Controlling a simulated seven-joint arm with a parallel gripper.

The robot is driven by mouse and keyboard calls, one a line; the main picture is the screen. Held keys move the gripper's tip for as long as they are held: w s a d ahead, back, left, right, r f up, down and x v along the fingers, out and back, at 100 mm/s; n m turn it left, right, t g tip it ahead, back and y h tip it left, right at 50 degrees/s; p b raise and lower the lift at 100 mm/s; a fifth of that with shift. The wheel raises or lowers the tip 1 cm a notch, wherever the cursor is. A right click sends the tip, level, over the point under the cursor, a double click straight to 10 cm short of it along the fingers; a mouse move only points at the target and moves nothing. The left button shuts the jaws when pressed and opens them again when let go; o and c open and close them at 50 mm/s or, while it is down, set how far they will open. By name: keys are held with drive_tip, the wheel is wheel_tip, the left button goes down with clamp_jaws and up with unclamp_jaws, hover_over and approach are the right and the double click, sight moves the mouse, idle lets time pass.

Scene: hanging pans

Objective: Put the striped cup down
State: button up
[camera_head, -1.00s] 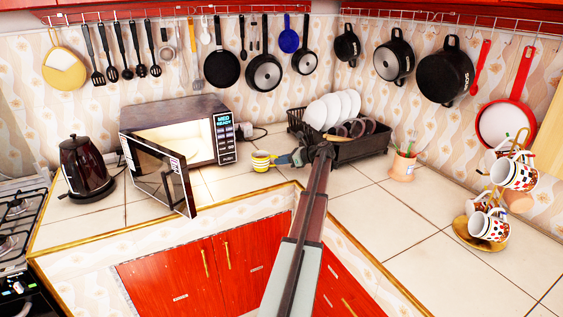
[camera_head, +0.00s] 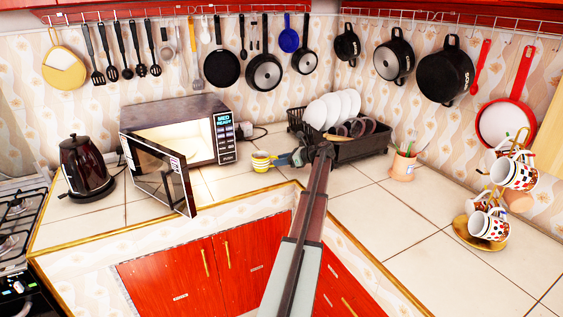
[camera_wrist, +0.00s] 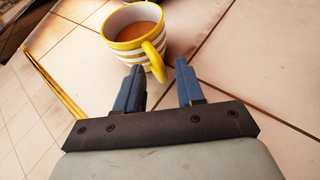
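The striped cup (camera_head: 261,162) is yellow and white and stands upright, apparently on the tiled counter, right of the open microwave door. In the wrist view the striped cup (camera_wrist: 133,40) holds brown liquid, and its yellow handle (camera_wrist: 153,60) points toward my gripper. My gripper (camera_wrist: 159,66) is open. Its two blue fingers are apart, one on each side of the handle, with a visible gap on both sides. In the head view my gripper (camera_head: 290,157) is just right of the cup. The cup's base is mostly hidden in the wrist view.
The microwave (camera_head: 180,125) has its door (camera_head: 160,177) open, left of the cup. A dish rack (camera_head: 352,150) with plates stands behind my arm on the right. A kettle (camera_head: 85,167) is far left. The gold counter edge (camera_head: 240,193) runs in front.

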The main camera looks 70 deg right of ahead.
drive_tip(key=v, duration=1.2)
